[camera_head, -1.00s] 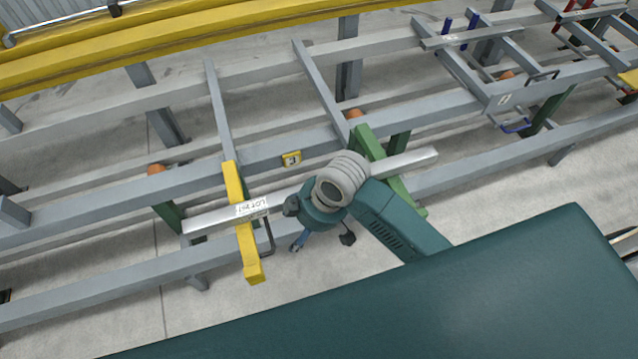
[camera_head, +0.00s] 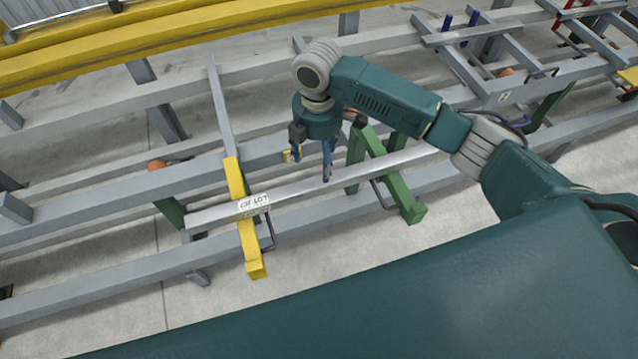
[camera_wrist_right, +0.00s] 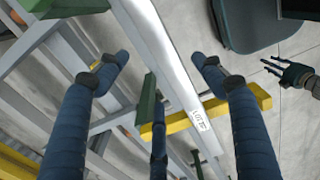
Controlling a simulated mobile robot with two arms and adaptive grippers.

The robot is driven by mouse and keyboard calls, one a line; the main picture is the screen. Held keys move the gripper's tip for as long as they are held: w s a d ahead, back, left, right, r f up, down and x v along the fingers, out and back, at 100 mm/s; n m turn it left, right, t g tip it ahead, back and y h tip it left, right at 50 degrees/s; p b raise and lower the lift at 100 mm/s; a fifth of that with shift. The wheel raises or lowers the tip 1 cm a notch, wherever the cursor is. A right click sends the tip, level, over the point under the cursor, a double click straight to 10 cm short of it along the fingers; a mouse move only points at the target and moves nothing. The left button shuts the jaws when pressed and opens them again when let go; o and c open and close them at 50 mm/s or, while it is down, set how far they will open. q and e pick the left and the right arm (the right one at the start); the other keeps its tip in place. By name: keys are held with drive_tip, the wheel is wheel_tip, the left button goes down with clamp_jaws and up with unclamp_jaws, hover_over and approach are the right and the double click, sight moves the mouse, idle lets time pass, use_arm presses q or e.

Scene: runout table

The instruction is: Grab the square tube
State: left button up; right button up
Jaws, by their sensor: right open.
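The square tube (camera_head: 300,190) is a long silver bar with a white label near its left end. It lies across a yellow support arm (camera_head: 242,215) and a green support (camera_head: 400,190). My right gripper (camera_head: 312,167) is open and empty, fingers pointing down, above the tube to the right of the label. In the right wrist view, the tube (camera_wrist_right: 165,50) runs between the spread fingers of my right gripper (camera_wrist_right: 161,62), with no clear contact. My left gripper (camera_wrist_right: 275,66) shows at the right edge of that view, fingers spread and empty.
Grey rails (camera_head: 90,195) of the runout table run behind and in front of the tube. A yellow beam (camera_head: 200,45) crosses the back. A black bent handle (camera_head: 268,238) hangs beside the yellow arm. Clamps with blue and red parts stand at upper right.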

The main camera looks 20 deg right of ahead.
sight(317, 178)
wheel_tip(317, 178, down, 4)
drive_tip(key=shift+a+r, duration=0.1)
drive_tip(key=shift+r, duration=0.1)
drive_tip(key=shift+s+f+p, duration=0.1)
drive_tip(key=shift+f+p, duration=0.3)
drive_tip(key=shift+f, duration=0.25)
wheel_tip(317, 178, down, 4)
drive_tip(key=shift+f+p, duration=0.15)
drive_tip(key=shift+p, duration=0.25)
clamp_jaws()
